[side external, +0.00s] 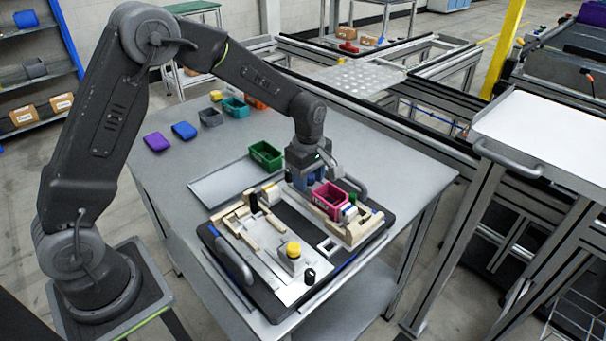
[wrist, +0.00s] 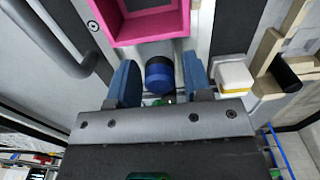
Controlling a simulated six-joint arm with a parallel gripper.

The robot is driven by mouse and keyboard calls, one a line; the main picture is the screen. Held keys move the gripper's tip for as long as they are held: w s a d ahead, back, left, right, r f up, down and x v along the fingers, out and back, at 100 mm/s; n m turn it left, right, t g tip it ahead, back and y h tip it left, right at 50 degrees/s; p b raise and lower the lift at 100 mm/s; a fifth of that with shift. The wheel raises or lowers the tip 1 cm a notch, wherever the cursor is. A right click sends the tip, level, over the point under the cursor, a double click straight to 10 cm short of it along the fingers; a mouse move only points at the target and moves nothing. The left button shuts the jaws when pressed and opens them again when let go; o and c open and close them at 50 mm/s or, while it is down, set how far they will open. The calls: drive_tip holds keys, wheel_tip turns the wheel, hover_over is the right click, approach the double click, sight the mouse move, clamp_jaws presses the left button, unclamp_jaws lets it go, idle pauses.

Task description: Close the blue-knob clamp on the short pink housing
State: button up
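The pink housing (side external: 329,197) is an open box held among cream fixture blocks on the black-edged pallet (side external: 262,303). It also shows at the top of the wrist view (wrist: 150,27). The blue knob (wrist: 160,77) is a short cylinder with a darker band, beside the pink housing. My gripper (side external: 310,180) points down next to the housing. In the wrist view its blue fingers (wrist: 160,76) are apart, one on each side of the blue knob, with a gap to each. The clamp's arm and the knob's base are partly hidden.
A white and yellow block (wrist: 235,77) and cream fixture parts stand near my right finger in the wrist view. A yellow knob (side external: 293,250) and a black knob (side external: 309,276) rise from the pallet.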

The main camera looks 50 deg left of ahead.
drive_tip(key=shift+o, duration=0.2)
idle(0.4)
drive_tip(key=shift+r, duration=4)
drive_tip(key=shift+s+r, duration=0.25)
drive_tip(key=shift+r, duration=0.1)
drive_tip(key=s+r+m+t, duration=0.2)
drive_tip(key=s+r+m, duration=0.35)
drive_tip(key=s, duration=0.25)
drive_tip(key=s+r+m+t, duration=0.2)
drive_tip(key=s+r+m, duration=0.35)
drive_tip(key=s, duration=0.35)
drive_tip(key=s+d+f+m+t, duration=0.1)
drive_tip(key=s+m, duration=0.6)
drive_tip(key=s, duration=0.1)
drive_tip(key=shift+t, duration=0.3)
